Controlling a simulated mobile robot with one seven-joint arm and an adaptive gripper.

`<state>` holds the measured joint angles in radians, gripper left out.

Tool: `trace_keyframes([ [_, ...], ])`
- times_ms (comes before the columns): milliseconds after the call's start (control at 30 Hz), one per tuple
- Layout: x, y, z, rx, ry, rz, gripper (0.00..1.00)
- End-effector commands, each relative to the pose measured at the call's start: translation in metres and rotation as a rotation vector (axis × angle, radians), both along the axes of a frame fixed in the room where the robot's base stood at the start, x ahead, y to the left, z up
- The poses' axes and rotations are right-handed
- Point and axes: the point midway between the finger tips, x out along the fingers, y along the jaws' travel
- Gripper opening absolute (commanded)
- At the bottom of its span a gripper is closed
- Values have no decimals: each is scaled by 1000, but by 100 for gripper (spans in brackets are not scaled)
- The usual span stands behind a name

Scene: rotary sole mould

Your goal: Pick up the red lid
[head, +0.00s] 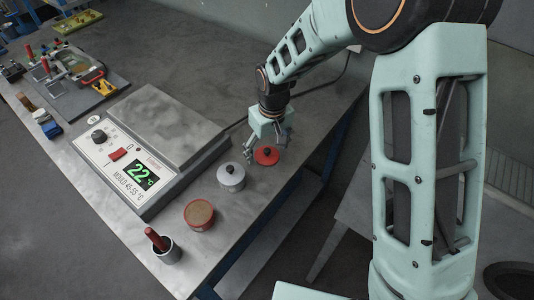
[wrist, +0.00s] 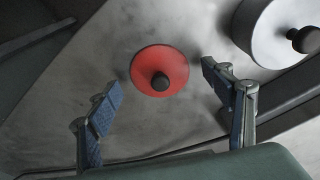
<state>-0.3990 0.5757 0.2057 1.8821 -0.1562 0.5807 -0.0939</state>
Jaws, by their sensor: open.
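The red lid (head: 266,156) is a flat red disc with a dark round knob, lying on the grey workbench near its right edge. In the wrist view the red lid (wrist: 160,72) sits ahead of and between my two fingers, with its knob near the middle. My gripper (head: 268,148) is open just above the lid, pointing down. In the wrist view the fingers of my gripper (wrist: 162,85) are spread on both sides of the lid, apart from it. Nothing is between the pads at their height that I can see touching them.
A metal pot with a lid (head: 231,177) stands just left of the red lid; it also shows in the wrist view (wrist: 275,30). A red tin (head: 199,214) and a cup with a red-handled tool (head: 167,250) stand nearer the front. The heating plate (head: 150,150) lies left.

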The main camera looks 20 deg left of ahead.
Motion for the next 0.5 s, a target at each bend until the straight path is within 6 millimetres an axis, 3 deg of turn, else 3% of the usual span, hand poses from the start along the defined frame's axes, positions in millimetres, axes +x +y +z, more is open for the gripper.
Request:
trace_keyframes([
  [133,0,0,0,0,0,0,74],
  [500,0,0,0,0,0,0,35],
])
